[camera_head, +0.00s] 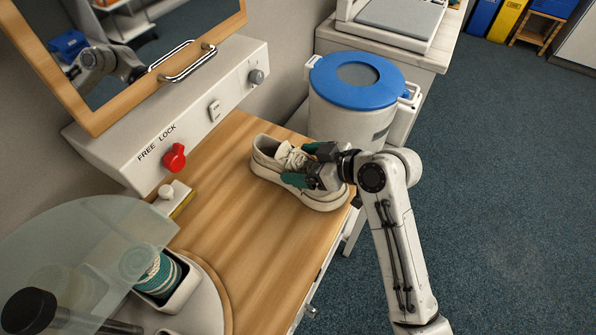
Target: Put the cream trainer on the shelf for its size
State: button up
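The cream trainer (266,165) lies sole-down on the wooden bench top (225,180), at its right end, heel to the left and toe to the right. My gripper (302,164) reaches over the trainer from the right. Its two teal fingers are apart, one on each side of the laced upper. The near finger covers part of the trainer's side. I cannot tell whether the fingers press on the trainer or only stand beside it. No shelf with a size mark is visible.
A white bin with a blue ring lid (345,85) stands just behind the bench's right end. The left wall panel carries a red FREE/LOCK knob (172,158) and a wood-framed mirror (150,30). A clear dome (85,255) is at lower left. The carpet (490,180) is clear.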

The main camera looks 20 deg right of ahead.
aim_at(294, 154)
jog(key=c, duration=1.1)
jog(key=shift+r, duration=0.55)
notch_tip(294, 154, up, 2)
jog(key=shift+r+b, duration=0.1)
jog(key=shift+b, duration=0.25)
jog(key=s+r, duration=0.4)
jog(key=r, duration=0.1)
jog(key=shift+s+a, duration=0.15)
jog(key=s+r+p, duration=0.1)
jog(key=s+p, duration=0.2)
jog(key=s+r+p, duration=0.2)
jog(key=s+p, duration=0.1)
jog(key=s+r+p, duration=0.2)
jog(key=s+p, duration=0.1)
jog(key=shift+s+a, duration=0.3)
